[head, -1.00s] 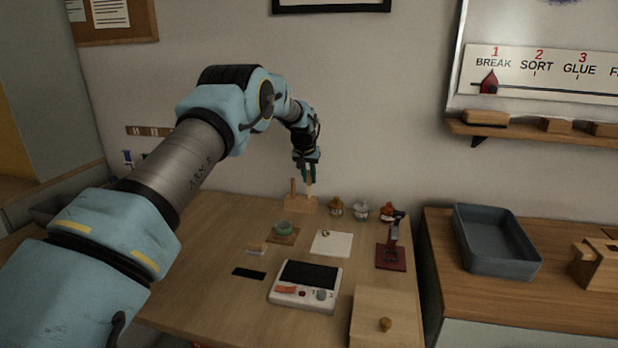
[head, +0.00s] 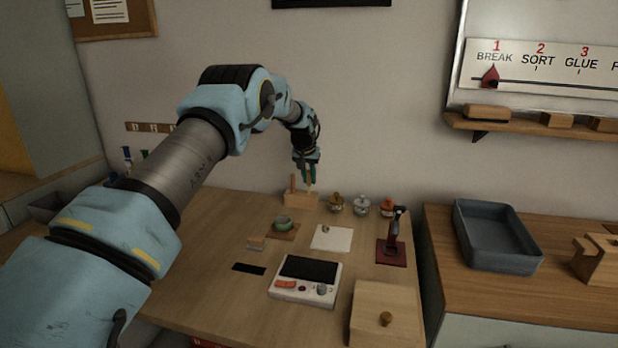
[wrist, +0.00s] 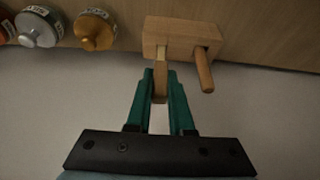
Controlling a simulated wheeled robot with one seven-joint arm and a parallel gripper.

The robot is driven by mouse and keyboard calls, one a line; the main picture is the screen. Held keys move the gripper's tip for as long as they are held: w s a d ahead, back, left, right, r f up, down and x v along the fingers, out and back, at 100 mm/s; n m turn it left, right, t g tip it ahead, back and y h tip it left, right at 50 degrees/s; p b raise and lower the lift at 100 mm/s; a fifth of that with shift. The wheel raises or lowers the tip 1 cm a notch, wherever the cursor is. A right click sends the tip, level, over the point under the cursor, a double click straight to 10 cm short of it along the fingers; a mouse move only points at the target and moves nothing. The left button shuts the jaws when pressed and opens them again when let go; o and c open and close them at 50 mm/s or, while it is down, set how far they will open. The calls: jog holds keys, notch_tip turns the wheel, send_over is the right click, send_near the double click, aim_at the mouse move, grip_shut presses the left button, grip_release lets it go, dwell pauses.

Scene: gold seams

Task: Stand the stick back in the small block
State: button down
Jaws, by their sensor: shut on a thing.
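The small wooden block (head: 300,201) stands at the back of the table near the wall. A round wooden peg (head: 293,184) stands in its left part; in the wrist view the peg (wrist: 204,72) is on the right. My gripper (head: 311,180) is above the block's right part, its green fingers shut on a thin wooden stick (wrist: 161,78). The stick points down, roughly upright, its pale lower end at the block (wrist: 180,36). I cannot tell whether that end is in a hole or just above it.
Small lidded jars, amber (head: 337,204), grey (head: 361,205) and orange (head: 387,207), stand right of the block. A green bowl (head: 283,222) on a small board, a white sheet (head: 332,238), a scale (head: 305,280) and a dark red stand (head: 391,252) are nearer.

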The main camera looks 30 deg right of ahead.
jog(key=shift+f, duration=0.25)
dwell(0.6)
jog(key=c, duration=0.7)
grip_release()
jog(key=shift+r, duration=0.1)
jog(key=shift+p+v, duration=0.65)
jog(key=shift+v, duration=1.8)
